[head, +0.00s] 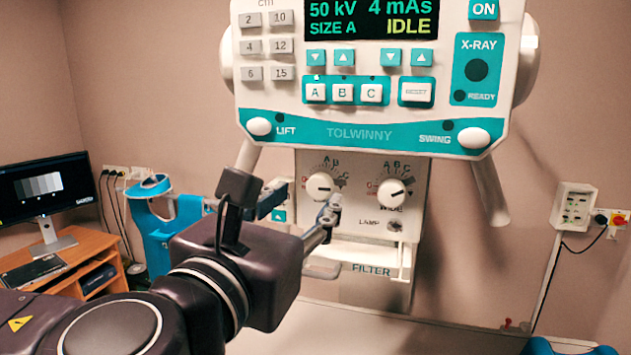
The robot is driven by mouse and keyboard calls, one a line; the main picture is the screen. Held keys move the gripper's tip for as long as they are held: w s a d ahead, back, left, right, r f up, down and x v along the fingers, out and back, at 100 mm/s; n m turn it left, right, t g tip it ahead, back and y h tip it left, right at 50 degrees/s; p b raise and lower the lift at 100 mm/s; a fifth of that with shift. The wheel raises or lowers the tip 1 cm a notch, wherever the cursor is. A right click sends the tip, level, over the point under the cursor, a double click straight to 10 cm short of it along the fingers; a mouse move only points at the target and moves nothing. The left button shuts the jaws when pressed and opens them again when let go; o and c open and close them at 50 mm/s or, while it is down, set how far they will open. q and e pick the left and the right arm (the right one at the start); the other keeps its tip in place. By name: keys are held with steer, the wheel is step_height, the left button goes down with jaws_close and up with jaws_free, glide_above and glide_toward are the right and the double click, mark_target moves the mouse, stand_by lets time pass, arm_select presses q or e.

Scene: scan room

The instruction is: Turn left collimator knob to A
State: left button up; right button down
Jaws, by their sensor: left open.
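The left collimator knob (319,186) is a round white dial on the front panel below the control head. Letters A, B and C and coloured marks are printed around it. Its dark pointer seems to face right, but the exact setting is too small to tell. My left gripper (309,201) is open, just in front of and below this knob in the picture. One finger shows left of the knob and the other at its lower right. I cannot tell whether they touch it. The right collimator knob (391,193) sits beside it. My right gripper is out of view.
The control head (375,133) with its screen and buttons overhangs the knobs, with handles at both sides. A lamp switch (395,225) and filter slot (371,270) are below. A desk with a monitor (45,188) stands left. A wall box (575,206) hangs at right.

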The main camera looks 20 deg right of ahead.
mark_target(318, 189)
arm_select(q)
steer(key=p+x, duration=0.1)
steer(key=x, duration=0.4)
steer(key=shift+d+p, duration=0.15)
steer(key=shift+p, duration=0.2)
steer(key=shift+c, duration=0.2)
steer(key=c, duration=1.1)
steer(key=shift+f, duration=0.1)
